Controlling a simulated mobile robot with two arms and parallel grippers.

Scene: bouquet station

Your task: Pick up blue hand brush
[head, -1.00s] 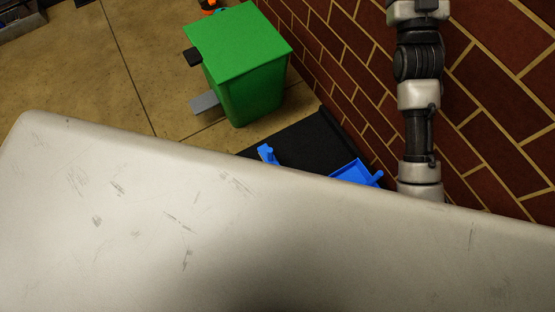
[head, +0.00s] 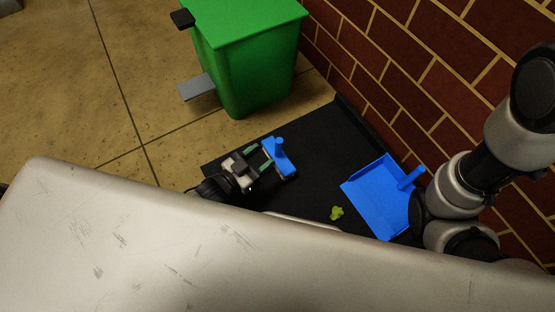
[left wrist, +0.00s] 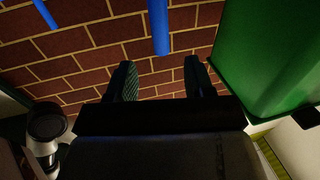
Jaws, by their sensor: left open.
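The blue hand brush (head: 279,157) stands on a black mat, with its short handle pointing up. My left gripper (head: 259,157) is open just left of the brush, its green-padded fingers pointing at it. In the left wrist view, the open fingers (left wrist: 160,66) have nothing between them. A blue handle (left wrist: 159,25), which looks like the brush's, stands upright just beyond them. The brush's lower part is hidden in that view. My right gripper does not show.
A blue dustpan (head: 378,196) lies to the right on the black mat (head: 312,180), with a small green scrap (head: 336,213) beside it. A green pedal bin (head: 249,60) stands behind. A brick wall (head: 430,75) bounds the right side.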

